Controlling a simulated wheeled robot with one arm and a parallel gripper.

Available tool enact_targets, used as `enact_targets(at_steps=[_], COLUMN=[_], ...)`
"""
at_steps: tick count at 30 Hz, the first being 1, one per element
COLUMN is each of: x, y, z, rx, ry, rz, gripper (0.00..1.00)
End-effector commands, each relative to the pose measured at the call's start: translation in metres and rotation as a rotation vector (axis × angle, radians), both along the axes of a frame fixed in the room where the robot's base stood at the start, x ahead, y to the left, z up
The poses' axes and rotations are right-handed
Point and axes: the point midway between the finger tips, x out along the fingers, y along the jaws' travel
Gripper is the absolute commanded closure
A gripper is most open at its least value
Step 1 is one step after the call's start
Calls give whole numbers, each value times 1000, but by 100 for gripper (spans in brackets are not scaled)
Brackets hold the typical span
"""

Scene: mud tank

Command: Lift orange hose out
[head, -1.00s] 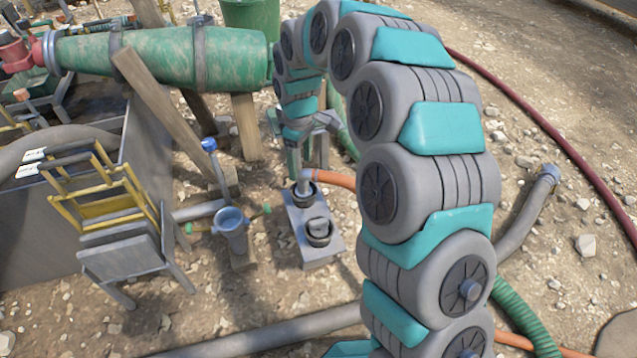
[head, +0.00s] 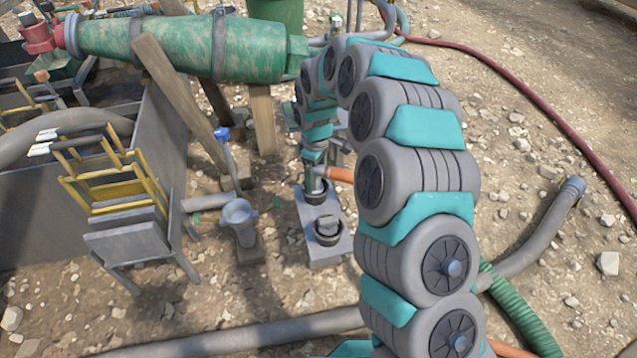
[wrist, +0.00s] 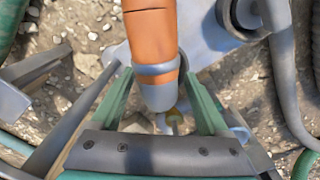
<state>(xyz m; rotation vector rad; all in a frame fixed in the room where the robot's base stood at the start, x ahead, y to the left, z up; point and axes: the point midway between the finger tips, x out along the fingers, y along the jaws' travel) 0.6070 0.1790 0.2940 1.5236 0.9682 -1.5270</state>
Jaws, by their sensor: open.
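The orange hose (head: 341,174) runs in from the right behind my arm to the rear black socket (head: 316,191) on a grey block (head: 338,249). My gripper (head: 313,184) is at that socket and hides the hose's end in the head view. In the wrist view, the orange hose (wrist: 152,38) with its grey end collar lies between the two green fingers of my open gripper (wrist: 158,82). Gaps show beside the hose near the fingers. I cannot tell how deep the end sits in the socket.
A second black socket (head: 327,232) with a grey plug is at the block's front. A grey funnel-like cup (head: 240,215) and yellow-framed rack (head: 120,185) stand left. A green cylinder (head: 170,47) on wooden props lies behind. Grey pipe (head: 260,331) crosses the front ground.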

Motion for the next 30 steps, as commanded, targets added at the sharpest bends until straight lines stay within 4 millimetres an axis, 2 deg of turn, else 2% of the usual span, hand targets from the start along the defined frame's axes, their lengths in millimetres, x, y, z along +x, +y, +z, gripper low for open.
enact_targets(at_steps=[7,27,30], x=[0,0,0], y=[0,0,0], z=[-2,-2,-2], rx=[0,0,0], ry=[-1,-1,-1], rz=[0,0,0], gripper=[23,98,100])
